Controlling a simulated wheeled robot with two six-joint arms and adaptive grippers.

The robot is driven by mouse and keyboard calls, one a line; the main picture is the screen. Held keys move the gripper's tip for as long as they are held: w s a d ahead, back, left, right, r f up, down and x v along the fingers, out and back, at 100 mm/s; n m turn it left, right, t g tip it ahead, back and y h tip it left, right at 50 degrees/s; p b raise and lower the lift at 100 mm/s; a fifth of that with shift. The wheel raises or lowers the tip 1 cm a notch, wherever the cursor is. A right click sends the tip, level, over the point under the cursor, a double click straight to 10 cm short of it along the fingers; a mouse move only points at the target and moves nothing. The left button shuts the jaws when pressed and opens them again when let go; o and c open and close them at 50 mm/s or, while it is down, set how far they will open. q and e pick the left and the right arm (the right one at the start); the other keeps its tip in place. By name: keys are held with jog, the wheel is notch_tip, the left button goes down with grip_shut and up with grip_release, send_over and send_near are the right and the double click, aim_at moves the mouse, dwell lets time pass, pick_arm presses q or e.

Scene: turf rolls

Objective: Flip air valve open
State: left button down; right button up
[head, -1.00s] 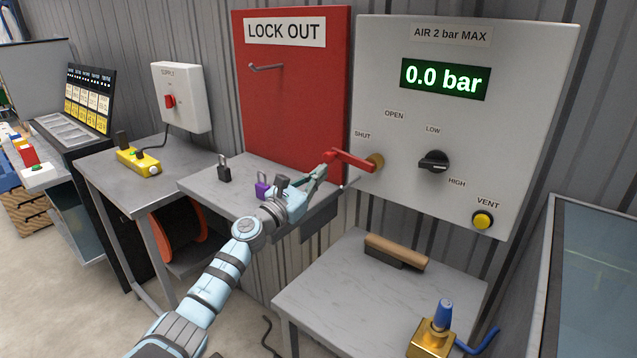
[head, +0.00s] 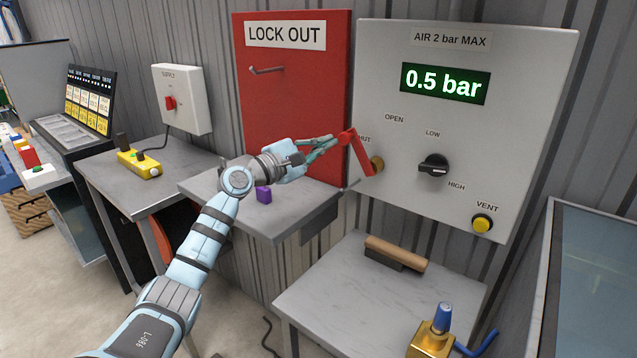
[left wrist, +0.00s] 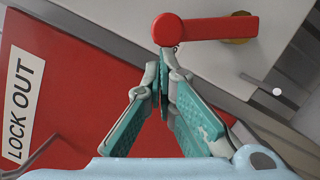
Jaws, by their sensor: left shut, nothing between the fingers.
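The red air valve lever (head: 357,152) sits on a brass fitting (head: 377,164) at the left of the grey air panel. It slants up and to the left, its free end near the SHUT label, which it partly covers. My left gripper (head: 335,142) is shut and empty, its fingertips at the lever's free end. In the left wrist view the red lever (left wrist: 220,28) lies just beyond the closed fingertips (left wrist: 165,55); I cannot tell whether they touch. The display (head: 445,83) reads 0.5 bar. My right gripper is not in view.
The panel also has a black LOW/HIGH knob (head: 433,168) and a yellow VENT button (head: 482,223). A red LOCK OUT board (head: 293,110) stands behind my arm. A brush (head: 395,253) and brass block (head: 432,338) are on the lower table. A purple padlock (head: 264,194) lies on the grey shelf.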

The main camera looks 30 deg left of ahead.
pick_arm(q)
jog(key=shift+s+d+r+m+g+p, duration=0.1)
jog(key=shift+d+r+m+g+p, duration=0.25)
jog(key=shift+d+r+m, duration=0.55)
jog(key=shift+s+d+r+m+g+p, duration=0.1)
jog(key=shift+d+r+m+p, duration=0.15)
jog(key=shift+d+m+p, duration=0.65)
jog(key=shift+d+r+m+g+p, duration=0.2)
jog(key=shift+d+r+m, duration=0.35)
jog(key=shift+m, duration=0.75)
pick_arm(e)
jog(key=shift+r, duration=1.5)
pick_arm(q)
jog(key=shift+a, duration=0.1)
